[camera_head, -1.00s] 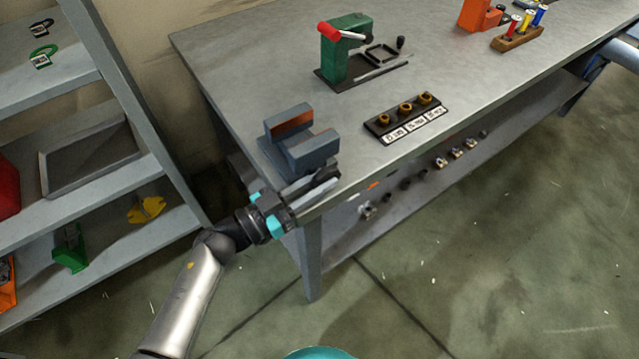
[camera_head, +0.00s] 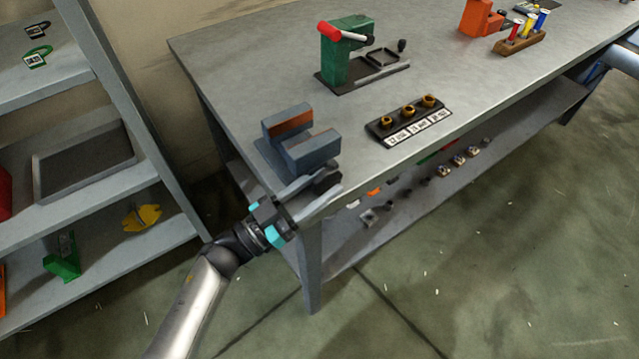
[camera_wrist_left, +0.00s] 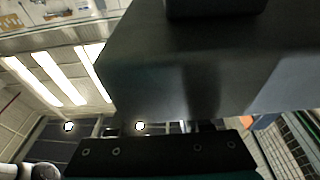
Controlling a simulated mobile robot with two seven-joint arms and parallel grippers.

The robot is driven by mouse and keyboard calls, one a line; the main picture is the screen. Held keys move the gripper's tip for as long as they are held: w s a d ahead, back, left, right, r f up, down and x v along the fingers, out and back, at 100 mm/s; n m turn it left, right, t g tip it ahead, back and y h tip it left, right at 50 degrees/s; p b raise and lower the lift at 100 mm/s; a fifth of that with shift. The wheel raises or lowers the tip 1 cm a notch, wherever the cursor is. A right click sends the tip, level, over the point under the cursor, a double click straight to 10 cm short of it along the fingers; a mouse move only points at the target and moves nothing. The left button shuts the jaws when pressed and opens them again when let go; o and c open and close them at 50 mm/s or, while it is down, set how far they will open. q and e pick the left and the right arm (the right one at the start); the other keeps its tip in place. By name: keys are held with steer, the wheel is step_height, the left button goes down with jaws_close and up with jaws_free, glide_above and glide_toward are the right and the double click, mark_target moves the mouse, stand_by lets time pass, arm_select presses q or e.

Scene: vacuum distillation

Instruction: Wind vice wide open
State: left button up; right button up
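The blue-grey vice (camera_head: 313,152) sits at the near left corner of the workbench. Its two jaws stand apart, with a brown face showing on the rear jaw (camera_head: 287,121). My left gripper (camera_head: 318,187) is at the front of the vice, by the bench edge, with a dark piece between or beside its fingers. Whether the fingers touch or grip that piece is unclear. In the left wrist view a large dark grey block (camera_wrist_left: 200,65) fills the upper middle, close to the camera. The vice's screw and handle are not clearly seen. My right gripper is out of view.
The workbench (camera_head: 230,60) carries a green device with a red-ended lever (camera_head: 345,60), a labelled strip with brass fittings (camera_head: 408,118) and an orange item (camera_head: 480,18). A shelf unit (camera_head: 110,215) stands at left. Small parts lie on the bench's lower shelf.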

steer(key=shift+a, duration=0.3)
arm_select(q)
steer(key=shift+s+a, duration=0.15)
steer(key=shift+a, duration=0.05)
steer(key=v, duration=1.4)
steer(key=shift+s+a+f, duration=0.2)
steer(key=shift+s+a, duration=0.05)
steer(key=shift+a, duration=0.05)
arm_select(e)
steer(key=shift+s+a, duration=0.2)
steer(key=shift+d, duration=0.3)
